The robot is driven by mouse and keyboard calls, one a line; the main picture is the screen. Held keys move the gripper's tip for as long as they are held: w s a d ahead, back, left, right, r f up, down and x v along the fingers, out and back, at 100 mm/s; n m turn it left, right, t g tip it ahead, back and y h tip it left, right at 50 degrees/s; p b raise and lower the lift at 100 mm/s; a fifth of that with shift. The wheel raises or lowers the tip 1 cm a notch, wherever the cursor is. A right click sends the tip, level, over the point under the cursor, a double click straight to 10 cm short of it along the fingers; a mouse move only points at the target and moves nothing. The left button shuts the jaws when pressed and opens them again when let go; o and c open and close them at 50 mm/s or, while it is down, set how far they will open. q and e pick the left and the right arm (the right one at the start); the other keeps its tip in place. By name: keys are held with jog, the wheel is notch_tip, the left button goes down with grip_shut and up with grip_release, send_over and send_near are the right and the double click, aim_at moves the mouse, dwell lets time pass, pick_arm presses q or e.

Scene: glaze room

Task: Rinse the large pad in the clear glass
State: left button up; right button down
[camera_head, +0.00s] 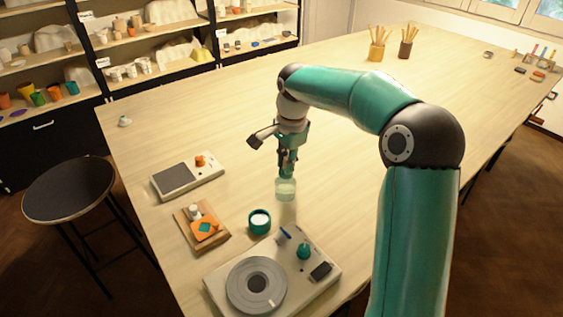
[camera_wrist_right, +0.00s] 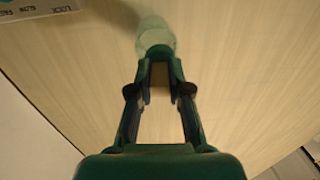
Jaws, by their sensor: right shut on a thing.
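The clear glass (camera_head: 286,190) stands on the table below my right gripper (camera_head: 287,168). It also shows in the right wrist view (camera_wrist_right: 154,32), just beyond the fingertips. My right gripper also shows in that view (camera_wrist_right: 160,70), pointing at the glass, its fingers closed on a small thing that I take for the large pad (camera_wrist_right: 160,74). The pad is mostly hidden by the fingers, and its full shape cannot be made out. I cannot tell whether its tip is inside the glass or just above it. My left gripper is not in view.
A teal pot with white contents (camera_head: 260,221) stands near the glass. A wooden board (camera_head: 217,240) with small items, a grey-topped device (camera_head: 160,192) and a turntable unit (camera_head: 222,293) are on the near left. Pencil cups (camera_head: 376,52) stand far back. The table's middle is clear.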

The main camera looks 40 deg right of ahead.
jog(key=shift+f, duration=0.2)
jog(key=shift+s+a+f+b, duration=0.1)
jog(key=shift+a+f+b, duration=0.05)
jog(key=shift+f+b, duration=0.55)
jog(key=shift+f, duration=0.15)
jog(key=shift+f+b, duration=0.65)
jog(key=shift+f, duration=0.15)
dwell(0.3)
